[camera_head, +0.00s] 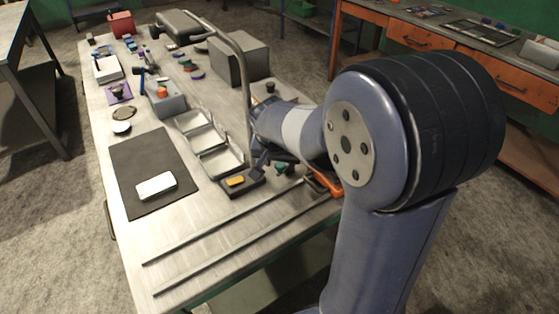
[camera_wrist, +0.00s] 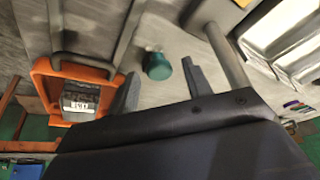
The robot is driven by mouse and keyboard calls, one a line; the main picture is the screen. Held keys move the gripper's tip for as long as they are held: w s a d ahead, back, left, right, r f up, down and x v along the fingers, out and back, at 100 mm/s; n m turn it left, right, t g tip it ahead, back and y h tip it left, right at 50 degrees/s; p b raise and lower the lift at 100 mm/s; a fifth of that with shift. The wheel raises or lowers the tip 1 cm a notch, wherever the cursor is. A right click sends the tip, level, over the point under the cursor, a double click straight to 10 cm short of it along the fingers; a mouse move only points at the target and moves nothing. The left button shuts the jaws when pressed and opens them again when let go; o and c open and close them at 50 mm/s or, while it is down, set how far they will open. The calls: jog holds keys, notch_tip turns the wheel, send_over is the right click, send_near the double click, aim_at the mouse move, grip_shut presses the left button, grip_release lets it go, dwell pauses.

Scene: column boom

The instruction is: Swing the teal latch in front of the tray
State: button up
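The teal latch (camera_wrist: 157,66) shows in the wrist view as a short rounded teal knob above the metal table top. A small part of it shows in the head view (camera_head: 281,169), partly hidden by my arm. The orange tray (camera_wrist: 70,80) lies to its left in the wrist view and holds a dark box with a white label (camera_wrist: 80,101). The tray's orange edge shows at the table's right side in the head view (camera_head: 323,183). My gripper (camera_wrist: 161,68) is open, with one finger on each side of the knob in the picture. Contact cannot be told.
A bent metal pipe (camera_head: 246,90) rises close beside my arm. Two long rails (camera_head: 225,221) run along the table's near end. A dark block with a yellow piece (camera_head: 236,181), white bins (camera_head: 222,161) and a dark mat (camera_head: 140,160) lie left of my gripper.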

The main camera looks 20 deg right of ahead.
jog(key=c, duration=0.9)
jog(key=shift+s+d+n, duration=0.1)
jog(key=shift+d+n, duration=0.05)
jog(key=shift+n, duration=0.15)
jog(key=n, duration=0.1)
jog(key=d+n+y+p, duration=0.1)
jog(key=n, duration=0.1)
jog(key=shift+s+r, duration=0.1)
jog(key=shift+s, duration=0.3)
jog(key=n, duration=0.1)
jog(key=d+n+y, duration=0.1)
jog(key=n, duration=0.1)
jog(key=shift+s+d+t, duration=0.1)
jog(key=shift+s+t, duration=0.05)
jog(key=shift+t, duration=0.15)
jog(key=n+b, duration=0.1)
jog(key=d+n+y+b, duration=0.1)
jog(key=n+y+b, duration=0.1)
jog(key=n, duration=0.1)
jog(key=shift+d+f, duration=0.2)
jog(key=shift+d, duration=0.1)
jog(key=shift+d+r+n+g+y+b, duration=0.1)
jog(key=shift+d+n+g+y+b, duration=0.25)
jog(key=shift+n, duration=0.35)
jog(key=shift+d+n+g+y+b, duration=0.15)
jog(key=shift+n+b, duration=0.25)
jog(key=shift+n, duration=0.3)
